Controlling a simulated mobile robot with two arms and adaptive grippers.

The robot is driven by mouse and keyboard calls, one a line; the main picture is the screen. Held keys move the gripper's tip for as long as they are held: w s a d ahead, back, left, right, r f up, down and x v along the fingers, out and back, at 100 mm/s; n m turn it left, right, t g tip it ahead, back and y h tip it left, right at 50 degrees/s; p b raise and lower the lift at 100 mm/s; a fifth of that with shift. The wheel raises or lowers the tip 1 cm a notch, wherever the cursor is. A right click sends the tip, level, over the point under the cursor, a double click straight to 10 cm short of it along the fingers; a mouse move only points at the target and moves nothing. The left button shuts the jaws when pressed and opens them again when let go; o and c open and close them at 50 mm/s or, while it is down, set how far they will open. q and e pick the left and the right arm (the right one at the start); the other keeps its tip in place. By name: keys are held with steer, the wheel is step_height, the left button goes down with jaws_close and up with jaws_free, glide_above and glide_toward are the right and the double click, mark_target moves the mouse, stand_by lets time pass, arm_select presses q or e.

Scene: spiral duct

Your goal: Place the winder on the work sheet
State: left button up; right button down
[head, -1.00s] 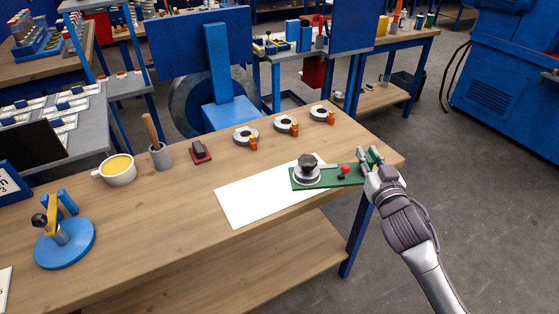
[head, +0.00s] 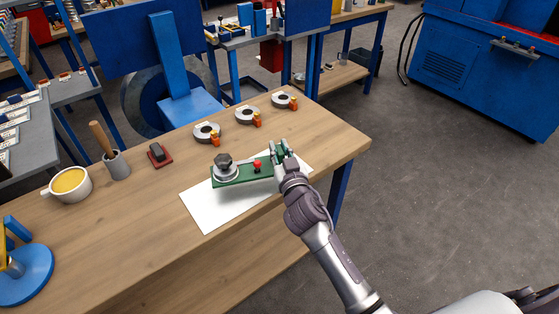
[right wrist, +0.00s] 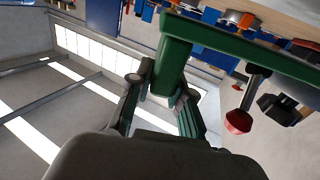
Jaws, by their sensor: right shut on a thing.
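The winder is a green plate (head: 241,176) with a grey drum and a red knob; it lies over the white work sheet (head: 210,213). My right gripper (head: 280,152) is shut on the plate's right end. In the right wrist view, the fingers (right wrist: 165,97) close around an end of the green plate (right wrist: 250,50), and the red knob hangs at the right. I cannot tell whether the plate touches the sheet or is held just above it. My left gripper is not in view.
Several things stand behind and left of the sheet: grey rings with orange clips (head: 247,116), a red-based block (head: 158,153), a grey cup with a wooden handle (head: 117,165), a yellow-filled mug (head: 70,184) and a blue round stand (head: 25,275). The table's right end (head: 335,140) is clear.

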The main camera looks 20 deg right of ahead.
mark_target(280, 161)
step_height(280, 161, down, 4)
steer(key=shift+r+b, duration=0.1)
steer(key=shift+b, duration=0.3)
steer(key=c, duration=1.1)
jaws_free()
steer(key=shift+o, duration=0.2)
steer(key=shift+s, duration=0.1)
steer(key=s+b, duration=0.1)
steer(key=s, duration=1.1)
steer(key=shift+a+b, duration=0.2)
steer(key=shift+b, duration=0.1)
